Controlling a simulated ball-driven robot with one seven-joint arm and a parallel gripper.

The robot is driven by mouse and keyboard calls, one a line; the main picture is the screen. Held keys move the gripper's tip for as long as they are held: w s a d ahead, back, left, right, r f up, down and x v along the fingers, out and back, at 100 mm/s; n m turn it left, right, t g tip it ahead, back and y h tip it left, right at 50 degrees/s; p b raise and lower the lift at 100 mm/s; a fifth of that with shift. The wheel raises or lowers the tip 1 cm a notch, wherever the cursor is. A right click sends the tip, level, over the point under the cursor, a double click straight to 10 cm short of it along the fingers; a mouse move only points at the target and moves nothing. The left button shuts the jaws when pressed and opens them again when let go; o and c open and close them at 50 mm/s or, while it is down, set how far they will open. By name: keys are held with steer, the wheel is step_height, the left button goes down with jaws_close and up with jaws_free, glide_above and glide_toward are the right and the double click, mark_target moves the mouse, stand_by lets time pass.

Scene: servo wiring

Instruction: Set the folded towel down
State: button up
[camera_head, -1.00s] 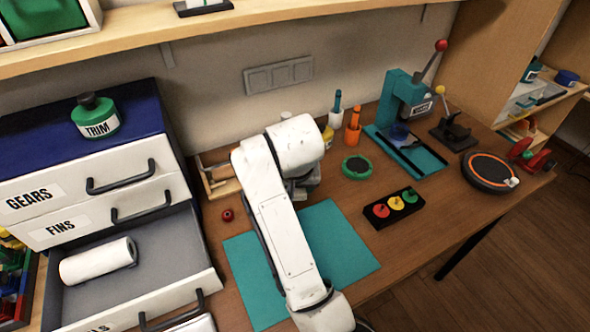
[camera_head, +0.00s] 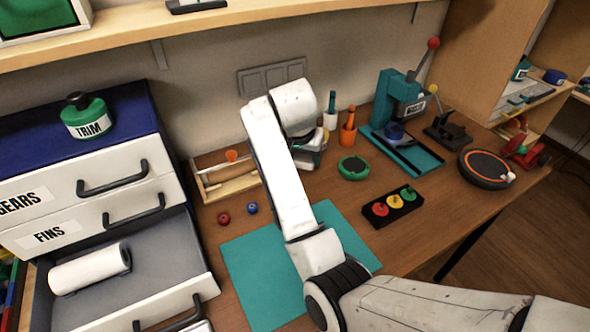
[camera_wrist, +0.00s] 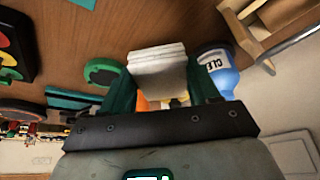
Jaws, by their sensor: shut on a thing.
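The folded towel (camera_wrist: 158,66) is a white layered block in the wrist view. My gripper (camera_wrist: 163,88) is shut on it, with one dark green finger on each side. The towel's near part is hidden by the gripper body. Brown wooden surface shows around it in the wrist view; whether the towel touches that surface cannot be told. In the head view my own arm hides the gripper and most or all of the towel.
A blue bottle (camera_wrist: 222,75) stands close beside the towel. The head view shows a teal mat (camera_head: 250,270), a green round dish (camera_head: 354,168), a wooden tray (camera_head: 222,183), red (camera_head: 223,218) and blue (camera_head: 252,208) small parts, and an open drawer (camera_head: 165,258).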

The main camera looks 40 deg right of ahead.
steer(key=w+f, duration=0.1)
steer(key=f, duration=0.1)
steer(key=w+f, duration=0.2)
steer(key=shift+w+d+f, duration=0.15)
steer(key=shift+w, duration=0.05)
steer(key=shift+f+p, duration=0.35)
steer(key=shift+f, duration=1.2)
steer(key=o, duration=1)
steer(key=shift+f, duration=0.1)
steer(key=v, duration=1.2)
